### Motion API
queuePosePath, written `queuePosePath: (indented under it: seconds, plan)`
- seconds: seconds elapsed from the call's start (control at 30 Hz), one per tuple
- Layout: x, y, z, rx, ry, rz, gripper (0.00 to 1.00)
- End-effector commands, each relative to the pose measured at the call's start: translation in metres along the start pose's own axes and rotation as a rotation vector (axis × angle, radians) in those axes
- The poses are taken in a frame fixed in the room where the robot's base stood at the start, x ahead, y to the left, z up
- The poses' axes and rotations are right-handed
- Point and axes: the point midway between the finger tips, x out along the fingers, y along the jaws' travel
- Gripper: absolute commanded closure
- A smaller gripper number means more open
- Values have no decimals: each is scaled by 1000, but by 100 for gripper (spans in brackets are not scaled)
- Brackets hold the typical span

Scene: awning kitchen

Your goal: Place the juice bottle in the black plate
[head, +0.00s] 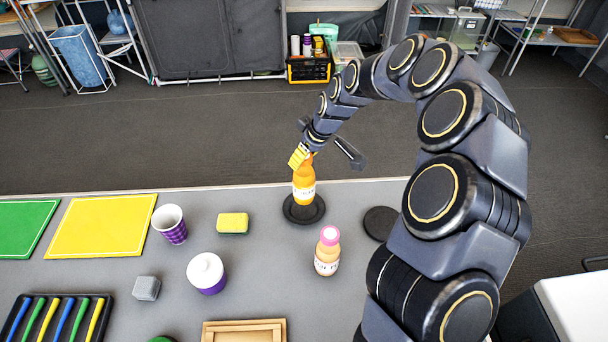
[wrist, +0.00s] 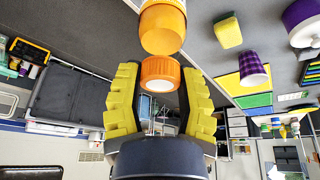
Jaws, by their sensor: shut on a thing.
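The juice bottle (head: 304,184) is orange with a white label and stands upright at the far edge of the counter. Its base appears within the round black plate (head: 289,216); I cannot tell whether it touches the plate. My gripper (head: 301,157) is above the bottle, shut on its top. In the wrist view, the yellow fingers of my gripper (wrist: 161,88) are on both sides of the orange cap (wrist: 160,72). The bottle's body (wrist: 162,28) extends beyond the fingertips there.
A pink-capped bottle (head: 327,252) stands nearer, and a dark disc (head: 380,223) lies to the right, partly behind my arm. A yellow sponge (head: 233,223), purple cup (head: 170,225) and white-lidded jar (head: 206,272) are on the left. Bare counter lies between them.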

Motion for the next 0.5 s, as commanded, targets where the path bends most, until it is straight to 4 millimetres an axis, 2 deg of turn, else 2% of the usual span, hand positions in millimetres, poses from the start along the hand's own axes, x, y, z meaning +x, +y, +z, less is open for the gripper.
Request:
queuePosePath:
  seconds: [0.33, 0.5]
  plan:
    - [39, -1, 16, -1, -1, -2, 95]
    - [43, 0, 18, -3, 0, 0, 95]
